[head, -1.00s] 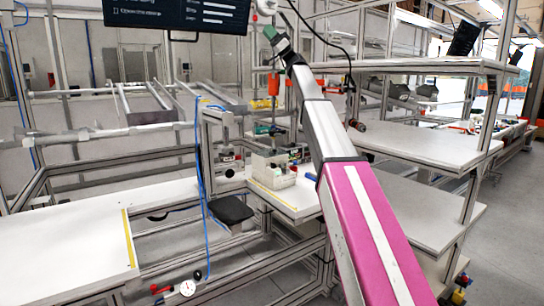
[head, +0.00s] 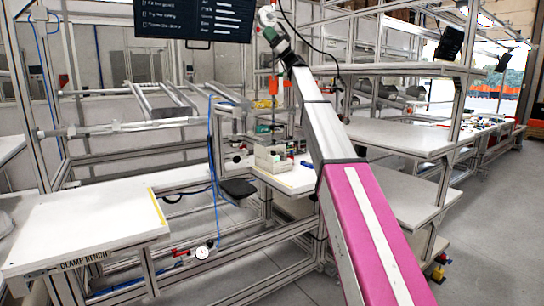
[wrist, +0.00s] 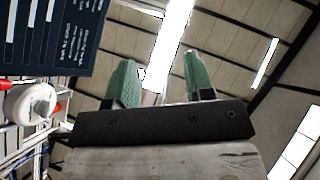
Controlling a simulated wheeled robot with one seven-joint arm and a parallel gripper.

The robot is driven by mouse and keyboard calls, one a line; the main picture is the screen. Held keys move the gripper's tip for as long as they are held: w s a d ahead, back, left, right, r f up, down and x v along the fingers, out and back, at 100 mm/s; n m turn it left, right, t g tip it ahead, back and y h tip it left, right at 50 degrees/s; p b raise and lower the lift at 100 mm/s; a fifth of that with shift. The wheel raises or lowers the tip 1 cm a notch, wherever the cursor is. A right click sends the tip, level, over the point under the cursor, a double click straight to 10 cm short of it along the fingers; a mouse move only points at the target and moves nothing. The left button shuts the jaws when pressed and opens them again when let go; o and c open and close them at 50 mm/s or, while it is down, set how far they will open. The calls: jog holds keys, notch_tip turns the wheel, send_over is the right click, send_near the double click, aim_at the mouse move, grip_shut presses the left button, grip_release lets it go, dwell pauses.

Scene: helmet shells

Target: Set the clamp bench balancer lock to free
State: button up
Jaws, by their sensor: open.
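The clamp bench (head: 110,225) is the white-topped bench at lower left in the head view, with its name on the front edge. A round white reel-like unit (head: 267,15), possibly the balancer, hangs at the top of the head view. In the wrist view a white round body with red parts (wrist: 30,103) shows at the left edge. I cannot make out a lock or its setting. My gripper (head: 270,34) is raised high, just below the white unit in the picture. In the wrist view its green fingers (wrist: 158,80) are apart with nothing between them.
A dark screen (head: 193,18) hangs at the top, left of my gripper. Orange hanging tools (head: 273,84) show behind my arm. A white bin (head: 272,157) stands on the middle worktop. Shelves (head: 400,136) stand to the right. Grey floor (head: 500,230) is clear at far right.

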notch_tip(320, 180, down, 30)
jog(key=s+a+f+m+t+h, duration=0.1)
jog(key=a+m+t+h, duration=0.1)
jog(key=m+t+h, duration=0.55)
jog(key=s+d+f+m+t+h, duration=0.1)
jog(key=s+f+m+h, duration=0.2)
jog(key=f, duration=1)
jog(key=s+d+f+m+h, duration=0.2)
jog(key=s+f+m+h, duration=0.15)
jog(key=f, duration=0.95)
jog(key=s+d+f+m+h, duration=0.1)
jog(key=s+d+f+h, duration=0.1)
jog(key=s+f, duration=0.35)
jog(key=s+d+f+m+h, duration=0.1)
jog(key=s+d+f+m, duration=0.1)
jog(key=f, duration=0.6)
jog(key=s+d+f+m+g+h, duration=0.2)
jog(key=s+d+f+h, duration=0.3)
jog(key=s+f, duration=0.5)
jog(key=s+d+f+m+g+h, duration=0.1)
jog(key=s+d+f+h, duration=0.4)
jog(key=s+d+f, duration=0.5)
jog(key=s+f, duration=0.1)
jog(key=s, duration=0.3)
jog(key=shift+d+f+m+g, duration=0.2)
jog(key=shift+m+g, duration=0.15)
jog(key=shift+m, duration=0.05)
jog(key=shift+s, duration=0.1)
